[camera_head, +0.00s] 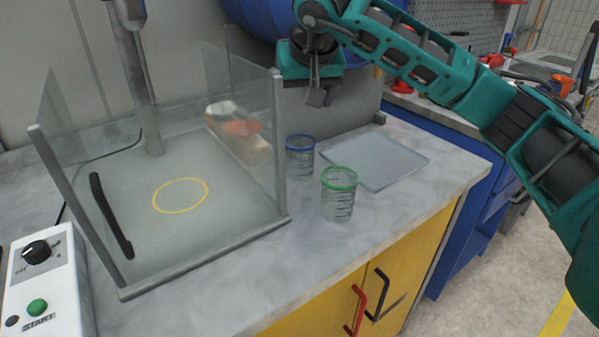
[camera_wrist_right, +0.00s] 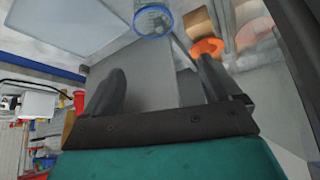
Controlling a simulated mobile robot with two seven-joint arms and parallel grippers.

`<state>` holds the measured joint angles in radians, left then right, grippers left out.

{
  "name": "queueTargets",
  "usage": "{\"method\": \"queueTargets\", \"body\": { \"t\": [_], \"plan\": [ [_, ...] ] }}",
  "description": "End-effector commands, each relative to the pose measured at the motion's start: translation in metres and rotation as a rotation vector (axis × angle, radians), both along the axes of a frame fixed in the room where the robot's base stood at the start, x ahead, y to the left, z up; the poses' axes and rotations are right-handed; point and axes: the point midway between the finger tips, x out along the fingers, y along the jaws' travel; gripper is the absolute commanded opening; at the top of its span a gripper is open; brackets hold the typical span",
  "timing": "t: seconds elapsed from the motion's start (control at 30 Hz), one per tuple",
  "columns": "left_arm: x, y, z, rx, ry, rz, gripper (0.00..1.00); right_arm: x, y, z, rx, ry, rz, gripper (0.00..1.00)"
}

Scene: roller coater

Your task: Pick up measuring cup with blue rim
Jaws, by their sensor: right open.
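The measuring cup with a blue rim (camera_head: 300,157) stands upright on the grey counter, between the glass enclosure and the flat translucent plate. My left gripper is not in view.
A glass-walled enclosure (camera_head: 160,250) with a yellow ring stands to the left. A translucent plate (camera_head: 385,160) lies to the right of the cups. A control box (camera_head: 45,285) is at the front left. The counter front right is clear.

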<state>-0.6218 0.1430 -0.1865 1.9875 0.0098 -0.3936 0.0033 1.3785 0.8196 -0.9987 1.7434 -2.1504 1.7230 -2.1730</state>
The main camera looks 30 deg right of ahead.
Motion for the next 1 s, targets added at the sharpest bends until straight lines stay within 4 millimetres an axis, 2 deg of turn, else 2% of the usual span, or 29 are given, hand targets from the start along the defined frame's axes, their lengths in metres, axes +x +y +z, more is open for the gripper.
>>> {"method": "queueTargets", "body": {
  "t": [0.03, 0.27, 0.47, 0.77, 1.0],
  "plan": [
    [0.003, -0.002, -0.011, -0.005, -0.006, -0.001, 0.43, 0.0, 0.0, -0.016, 0.0, 0.0, 0.0, 0.91],
    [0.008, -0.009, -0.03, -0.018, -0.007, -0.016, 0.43, 0.0, 0.0, -0.047, 0.0, 0.0, 0.0, 0.91],
    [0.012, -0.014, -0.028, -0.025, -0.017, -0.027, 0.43, 0.002, -0.001, -0.057, 0.001, 0.002, 0.0, 0.91],
    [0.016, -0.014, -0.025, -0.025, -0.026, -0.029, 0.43, 0.015, -0.005, -0.08, 0.0, 0.002, -0.001, 0.91],
    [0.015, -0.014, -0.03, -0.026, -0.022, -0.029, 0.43, 0.03, -0.013, -0.111, 0.002, 0.004, -0.001, 0.91]
  ]
}}
